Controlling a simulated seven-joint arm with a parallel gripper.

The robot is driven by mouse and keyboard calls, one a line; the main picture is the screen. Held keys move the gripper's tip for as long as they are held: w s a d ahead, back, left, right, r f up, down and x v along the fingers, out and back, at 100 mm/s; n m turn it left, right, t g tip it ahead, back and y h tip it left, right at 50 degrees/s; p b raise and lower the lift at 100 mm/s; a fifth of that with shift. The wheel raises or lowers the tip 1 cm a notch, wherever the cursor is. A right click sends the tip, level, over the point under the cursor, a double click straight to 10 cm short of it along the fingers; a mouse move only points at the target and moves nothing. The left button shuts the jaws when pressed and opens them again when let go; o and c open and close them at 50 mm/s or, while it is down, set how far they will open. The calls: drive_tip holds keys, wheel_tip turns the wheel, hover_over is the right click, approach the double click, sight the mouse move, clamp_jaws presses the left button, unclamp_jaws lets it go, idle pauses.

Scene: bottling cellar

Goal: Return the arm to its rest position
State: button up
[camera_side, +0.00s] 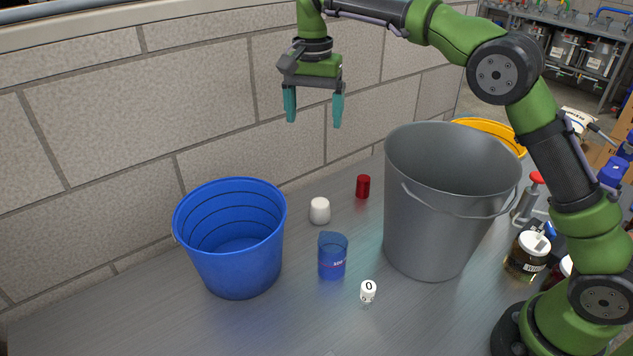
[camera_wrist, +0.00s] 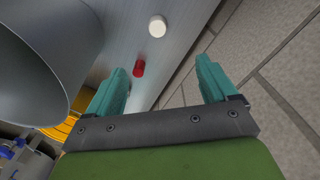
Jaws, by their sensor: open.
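My gripper (camera_side: 314,106) hangs high above the back of the table, near the block wall, with its two teal fingers apart and nothing between them. In the wrist view my gripper (camera_wrist: 160,88) is also open and empty. My green and black arm reaches up from the lower right and bends over to the gripper. Below the gripper, a white cup-like piece (camera_side: 320,211) and a red cylinder (camera_side: 363,186) stand on the table, well clear of the fingers. The wrist view shows the red cylinder (camera_wrist: 139,68) and the white piece (camera_wrist: 157,26) too.
A blue bucket (camera_side: 238,262) stands at left, a large grey bucket (camera_side: 430,240) at right near my arm. A blue beaker (camera_side: 332,258) and a small white die-like piece (camera_side: 368,291) stand between. A yellow tub (camera_side: 492,128) and a jar (camera_side: 527,256) are at right. The wall (camera_side: 215,110) stands behind.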

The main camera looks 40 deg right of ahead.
drive_tip(key=shift+s+a+n, duration=0.15)
drive_tip(key=shift+a+n, duration=0.15)
drive_tip(key=shift+a, duration=0.8)
